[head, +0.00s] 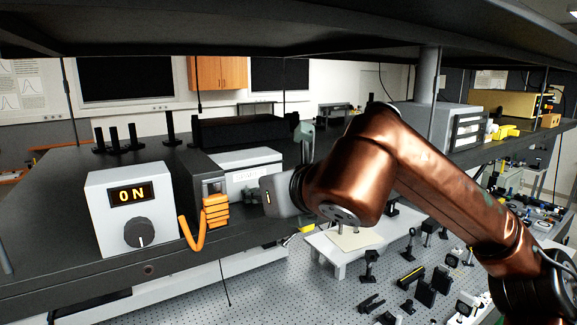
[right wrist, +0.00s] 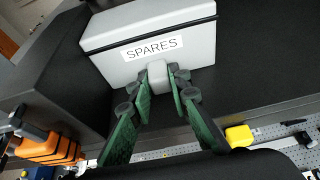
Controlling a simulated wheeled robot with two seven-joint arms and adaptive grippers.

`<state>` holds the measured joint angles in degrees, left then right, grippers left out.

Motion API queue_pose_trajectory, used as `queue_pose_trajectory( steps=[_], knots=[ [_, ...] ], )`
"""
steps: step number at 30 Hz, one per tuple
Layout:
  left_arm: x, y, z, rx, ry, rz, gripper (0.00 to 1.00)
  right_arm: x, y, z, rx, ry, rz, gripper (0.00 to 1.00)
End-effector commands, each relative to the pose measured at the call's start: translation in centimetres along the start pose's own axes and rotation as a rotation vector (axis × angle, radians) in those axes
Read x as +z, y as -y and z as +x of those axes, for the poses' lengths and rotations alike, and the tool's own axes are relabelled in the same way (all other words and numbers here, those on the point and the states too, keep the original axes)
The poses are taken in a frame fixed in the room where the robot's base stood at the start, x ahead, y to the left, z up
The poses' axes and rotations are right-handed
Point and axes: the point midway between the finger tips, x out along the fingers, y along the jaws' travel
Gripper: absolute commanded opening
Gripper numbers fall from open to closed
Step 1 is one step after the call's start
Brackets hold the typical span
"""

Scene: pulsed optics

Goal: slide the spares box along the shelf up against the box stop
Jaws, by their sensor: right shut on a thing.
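The spares box (right wrist: 190,35) is a pale grey box with a dark lid edge and a SPARES label, on the dark shelf. It also shows in the head view (head: 262,162), partly covered by my right arm. My right gripper (right wrist: 163,82) has its green-padded fingers on both sides of the pale knob on the box's front, shut on it. A dark block (right wrist: 50,75) stands just left of the box. I cannot tell whether the two touch, or whether this block is the box stop. My left gripper is not in view.
A white control unit (head: 132,205) reading ON stands at the shelf's left front. An orange plug with a cable (head: 214,212) sits on the dark block's front. Another shelf hangs overhead. Below the front edge is a perforated optics table (head: 300,285) with several parts.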

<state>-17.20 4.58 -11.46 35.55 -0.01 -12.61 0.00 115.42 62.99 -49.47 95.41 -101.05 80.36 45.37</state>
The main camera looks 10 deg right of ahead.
Motion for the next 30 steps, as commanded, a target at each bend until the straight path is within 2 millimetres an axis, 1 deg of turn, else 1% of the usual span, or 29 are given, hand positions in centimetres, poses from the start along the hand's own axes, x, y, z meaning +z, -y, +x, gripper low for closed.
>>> queue_pose_trajectory(
  steps=[24,25,30],
  knots=[
    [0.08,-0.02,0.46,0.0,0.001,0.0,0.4,0.0,-0.1,-0.03,0.004,0.0,-0.002,0.0],
    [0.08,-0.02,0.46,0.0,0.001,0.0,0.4,0.0,-0.1,-0.03,0.004,0.0,-0.002,0.18],
    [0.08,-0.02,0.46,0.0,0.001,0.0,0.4,-0.01,-0.05,-0.02,0.003,0.0,-0.002,0.3]
  ],
)
